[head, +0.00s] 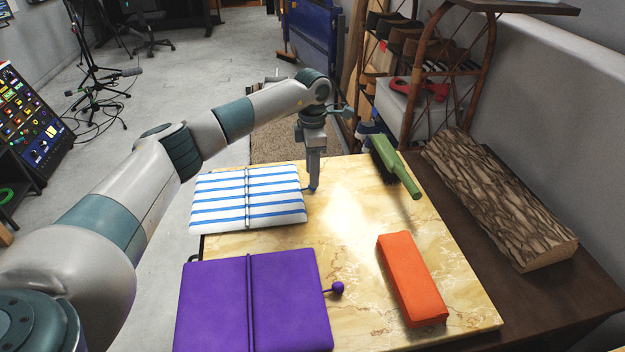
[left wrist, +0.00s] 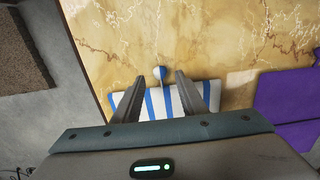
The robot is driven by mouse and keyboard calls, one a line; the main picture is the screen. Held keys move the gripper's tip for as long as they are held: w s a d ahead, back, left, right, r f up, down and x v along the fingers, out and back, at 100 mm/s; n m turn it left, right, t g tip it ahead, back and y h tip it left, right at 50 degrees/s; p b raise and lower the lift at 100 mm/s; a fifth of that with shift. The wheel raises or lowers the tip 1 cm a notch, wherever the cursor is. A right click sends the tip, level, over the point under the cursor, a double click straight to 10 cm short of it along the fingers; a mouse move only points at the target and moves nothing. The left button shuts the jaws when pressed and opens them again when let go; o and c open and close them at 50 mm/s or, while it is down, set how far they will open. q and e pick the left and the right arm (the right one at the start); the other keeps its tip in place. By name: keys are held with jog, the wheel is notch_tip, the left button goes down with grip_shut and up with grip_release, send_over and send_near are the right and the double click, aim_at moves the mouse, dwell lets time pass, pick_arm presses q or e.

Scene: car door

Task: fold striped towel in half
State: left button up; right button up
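The striped towel (head: 225,207), white with blue stripes, lies flat and unfolded on the left part of the table. A seam like a hinge runs down its middle. My left gripper (head: 314,187) points down at the towel's right edge. In the left wrist view the gripper (left wrist: 160,77) is open, with its fingers apart on either side of a small blue-and-white knob (left wrist: 160,73) at the towel's edge. The towel (left wrist: 157,103) shows between and beside the fingers there. I cannot tell whether a finger touches the knob. My right gripper is not in view.
A purple folding cloth (head: 215,305) with a knob (head: 337,289) lies nearer on the marble-patterned table (head: 350,225). An orange block (head: 411,279) and a green brush (head: 397,168) are to the right. A log (head: 497,195) lies beyond the table's right edge. The table's middle is clear.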

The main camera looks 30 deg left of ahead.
pick_arm(q)
jog(key=shift+f, duration=1.95)
grip_shut()
